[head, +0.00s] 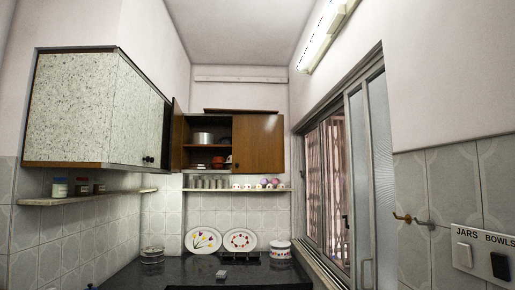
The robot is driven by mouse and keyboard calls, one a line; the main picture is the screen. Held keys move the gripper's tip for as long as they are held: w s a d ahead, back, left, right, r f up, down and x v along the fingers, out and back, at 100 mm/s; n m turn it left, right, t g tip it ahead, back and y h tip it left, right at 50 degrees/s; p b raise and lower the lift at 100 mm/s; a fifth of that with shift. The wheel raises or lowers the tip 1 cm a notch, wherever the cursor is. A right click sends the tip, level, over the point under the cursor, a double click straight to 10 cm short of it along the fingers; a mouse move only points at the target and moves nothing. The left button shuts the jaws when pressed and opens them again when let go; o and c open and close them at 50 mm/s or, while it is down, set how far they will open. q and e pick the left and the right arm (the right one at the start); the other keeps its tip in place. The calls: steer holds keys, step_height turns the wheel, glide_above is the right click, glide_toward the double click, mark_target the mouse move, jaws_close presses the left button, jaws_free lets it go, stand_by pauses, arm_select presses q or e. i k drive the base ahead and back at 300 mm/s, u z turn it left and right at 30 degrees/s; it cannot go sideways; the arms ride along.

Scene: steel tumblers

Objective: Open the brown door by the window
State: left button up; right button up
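A brown wall cabinet (207,168) hangs on the back wall, left of the window (328,185). Its right-hand brown door (258,144), nearest the window, looks shut. The left half of the cabinet stands open and shows a steel pot (202,138) on the upper shelf and reddish-brown ware (218,162) below. A narrow brown panel (178,136) at the left edge looks like the left door swung out, seen nearly edge-on. Neither of my grippers is in view.
A speckled cabinet (75,108) juts out at left above a small shelf (85,197) with jars. Below the brown cabinet, a shelf (235,190) holds several steel tumblers (208,182) and cups. The dark counter (190,272) bears two decorated plates and containers. A brass hook (403,217) sticks out at right.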

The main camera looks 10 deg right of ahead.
mark_target(256, 138)
steer(key=z, duration=0.1)
steer(key=i, duration=4.45)
